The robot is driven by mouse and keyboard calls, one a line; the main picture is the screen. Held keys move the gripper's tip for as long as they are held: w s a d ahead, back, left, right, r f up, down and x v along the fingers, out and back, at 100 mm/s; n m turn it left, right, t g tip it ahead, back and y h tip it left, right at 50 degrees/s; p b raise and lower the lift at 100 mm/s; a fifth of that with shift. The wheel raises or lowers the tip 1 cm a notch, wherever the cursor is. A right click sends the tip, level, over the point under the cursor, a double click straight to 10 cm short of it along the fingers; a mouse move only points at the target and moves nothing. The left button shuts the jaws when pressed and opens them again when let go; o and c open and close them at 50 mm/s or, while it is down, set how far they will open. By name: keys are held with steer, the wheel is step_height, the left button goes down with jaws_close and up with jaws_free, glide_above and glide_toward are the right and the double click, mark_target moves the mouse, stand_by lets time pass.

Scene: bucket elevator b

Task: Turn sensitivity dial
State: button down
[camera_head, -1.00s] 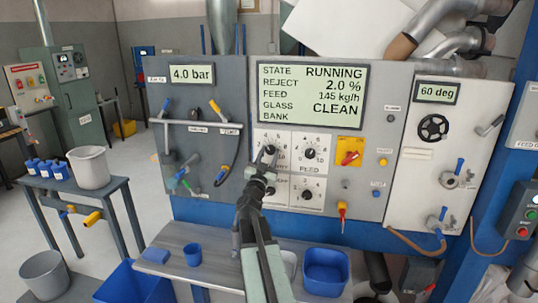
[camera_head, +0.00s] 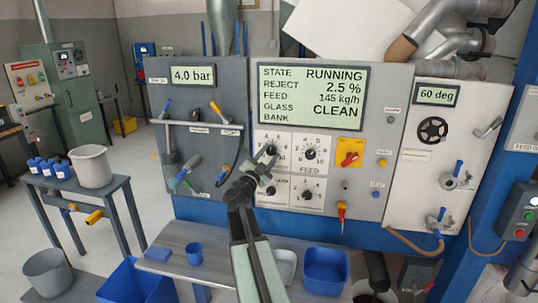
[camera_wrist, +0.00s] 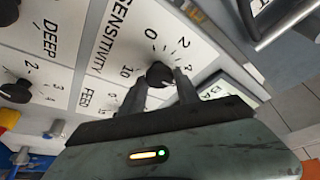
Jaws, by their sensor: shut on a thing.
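The sensitivity dial (camera_wrist: 160,75) is a black knob on a white plate marked SENSITIVITY with a number scale in the wrist view. My gripper (camera_wrist: 163,84) is shut on this dial, one dark finger on each side of it. In the head view my gripper (camera_head: 268,158) reaches the upper left dial of the grey panel and partly hides it. The display (camera_head: 310,97) above reads RUNNING, reject 2.5 %, feed 145 kg/h, glass CLEAN; nothing readable follows BANK.
The feed dial (camera_head: 310,154) sits right of my gripper, with further dials below. A red switch on a yellow plate (camera_head: 350,152) is farther right. A hose and valve handles (camera_head: 182,176) are on the left panel. A shelf with blue bins (camera_head: 326,270) lies below.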

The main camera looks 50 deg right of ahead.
stand_by(0.3)
steer(key=c, duration=0.9)
jaws_free()
steer(key=b+v, duration=0.2)
steer(key=v, duration=0.5)
steer(key=shift+s+a, duration=0.2)
steer(key=shift+a, duration=0.15)
steer(key=shift+f, duration=0.15)
